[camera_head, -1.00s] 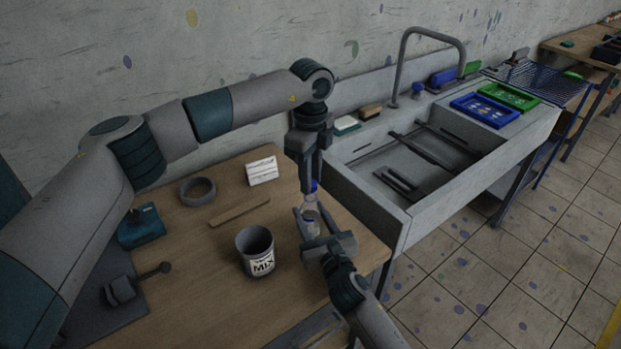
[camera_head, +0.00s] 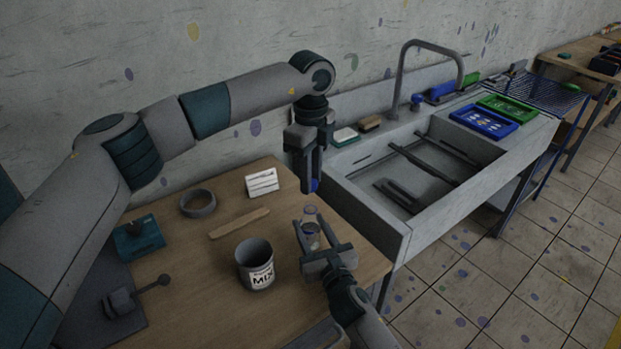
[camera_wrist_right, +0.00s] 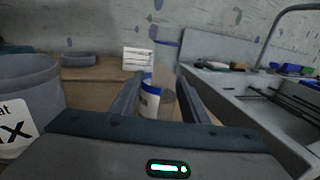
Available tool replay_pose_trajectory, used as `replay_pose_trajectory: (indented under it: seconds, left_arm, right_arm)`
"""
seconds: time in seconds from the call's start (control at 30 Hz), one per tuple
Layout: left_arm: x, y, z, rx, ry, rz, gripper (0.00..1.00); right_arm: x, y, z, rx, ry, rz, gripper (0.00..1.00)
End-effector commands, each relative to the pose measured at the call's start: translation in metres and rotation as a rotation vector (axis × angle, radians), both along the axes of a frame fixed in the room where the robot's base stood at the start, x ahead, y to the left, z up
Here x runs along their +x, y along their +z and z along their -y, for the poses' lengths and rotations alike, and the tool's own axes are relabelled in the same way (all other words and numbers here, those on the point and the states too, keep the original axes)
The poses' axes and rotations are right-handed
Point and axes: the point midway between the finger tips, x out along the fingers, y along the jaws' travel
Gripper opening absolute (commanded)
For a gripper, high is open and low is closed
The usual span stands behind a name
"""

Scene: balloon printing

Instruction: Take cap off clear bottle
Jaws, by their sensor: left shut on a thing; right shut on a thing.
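A small clear bottle (camera_head: 311,236) is held upright by my right gripper (camera_head: 311,232) above the table's right part. My right gripper is shut on it. In the right wrist view, a bottle with a white and blue body (camera_wrist_right: 150,97) shows between the fingers. My left gripper (camera_head: 312,184) points down above the bottle and is shut on a blue cap (camera_head: 315,186), which is partly hidden by the fingers. A gap shows between the cap and the bottle's mouth.
A grey can marked MIX (camera_head: 255,266) stands left of the bottle on the wooden table (camera_head: 205,265). The sink (camera_head: 365,218) adjoins at right.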

Motion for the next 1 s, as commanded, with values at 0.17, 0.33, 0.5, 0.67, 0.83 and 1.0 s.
replay_pose_trajectory:
  seconds: [0.17,0.33,0.5,0.67,0.83,1.0]
  left_arm:
    - [0.000,0.000,0.000,0.000,0.000,0.000,0.00]
    - [0.000,0.000,0.000,0.000,0.000,0.000,0.00]
    - [0.000,-0.001,0.000,0.000,0.000,0.000,0.00]
    - [0.000,-0.003,0.000,0.000,0.000,0.000,0.00]
    - [0.000,-0.007,0.000,0.000,0.000,0.000,0.00]
    - [0.000,-0.012,0.000,0.000,0.000,0.000,0.00]
  right_arm:
    - [0.000,0.000,0.000,0.000,0.000,0.000,0.63]
    - [0.000,0.000,0.000,0.000,0.000,0.000,0.63]
    - [-0.003,-0.001,0.001,0.000,0.000,-0.001,0.63]
    - [-0.013,-0.002,0.005,-0.001,0.000,-0.001,0.63]
    - [-0.035,-0.002,0.014,-0.003,0.000,0.000,0.63]
    - [-0.064,-0.003,0.024,-0.002,0.001,-0.002,0.63]
